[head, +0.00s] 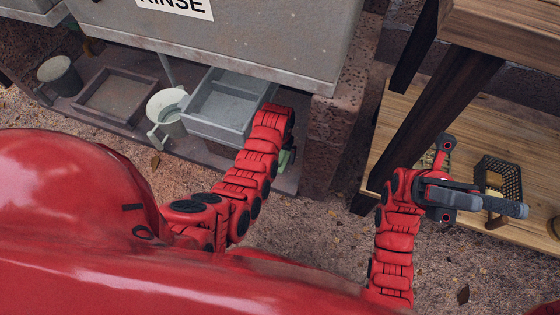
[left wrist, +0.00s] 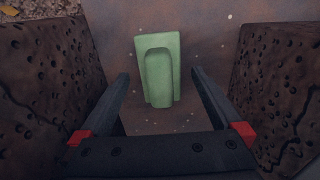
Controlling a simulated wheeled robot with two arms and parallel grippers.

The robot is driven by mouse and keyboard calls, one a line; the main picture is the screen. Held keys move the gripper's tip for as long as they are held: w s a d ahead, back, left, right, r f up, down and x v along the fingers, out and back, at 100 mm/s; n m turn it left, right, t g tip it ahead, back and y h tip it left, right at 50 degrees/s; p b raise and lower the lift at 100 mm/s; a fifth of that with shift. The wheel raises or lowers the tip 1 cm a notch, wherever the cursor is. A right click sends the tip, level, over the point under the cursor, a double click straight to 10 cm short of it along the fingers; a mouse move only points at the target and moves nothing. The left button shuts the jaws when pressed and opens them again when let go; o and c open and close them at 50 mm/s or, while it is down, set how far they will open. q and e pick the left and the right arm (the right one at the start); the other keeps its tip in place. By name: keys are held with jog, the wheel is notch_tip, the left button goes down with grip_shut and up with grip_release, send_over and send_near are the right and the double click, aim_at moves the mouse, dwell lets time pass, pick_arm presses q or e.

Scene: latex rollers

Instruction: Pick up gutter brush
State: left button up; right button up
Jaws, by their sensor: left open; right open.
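A pale green object with a raised rounded handle, taken to be the gutter brush (left wrist: 158,68), lies on a brown surface in the left wrist view. A bit of green (head: 288,158) shows beside my left arm's end in the head view. My left gripper (left wrist: 160,78) is open, with one finger on each side of the brush's lower part. I cannot tell how far above it the fingers are. In the head view my left gripper is mostly hidden behind its arm. My right gripper (head: 485,200) is open over the wooden shelf at the right.
Pitted stone blocks (left wrist: 45,90) stand close on both sides of my left gripper. A grey tray (head: 228,105), a white bucket (head: 165,110), a shallow box (head: 115,95) and a dark bucket (head: 60,76) sit under the rinse basin (head: 240,35). A black basket (head: 500,178) stands on the wooden shelf (head: 400,125).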

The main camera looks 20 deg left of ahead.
pick_arm(q)
jog(key=shift+f, duration=0.7)
pick_arm(e)
jog(key=shift+s+d+r+n+t+h, duration=0.3)
jog(key=shift+s+n+t+h, duration=0.25)
jog(key=shift+h, duration=0.2)
jog(key=shift+s+d+r+n+t+h, duration=0.3)
jog(key=shift+s+n+t+h, duration=0.25)
jog(key=shift+h, duration=0.25)
jog(key=shift+s+d+r+n+t+h, duration=0.3)
jog(key=shift+s+n+t+h, duration=0.1)
jog(key=shift+n+h, duration=0.3)
pick_arm(q)
jog(key=c, duration=1.5)
pick_arm(e)
jog(key=shift+f, duration=0.1)
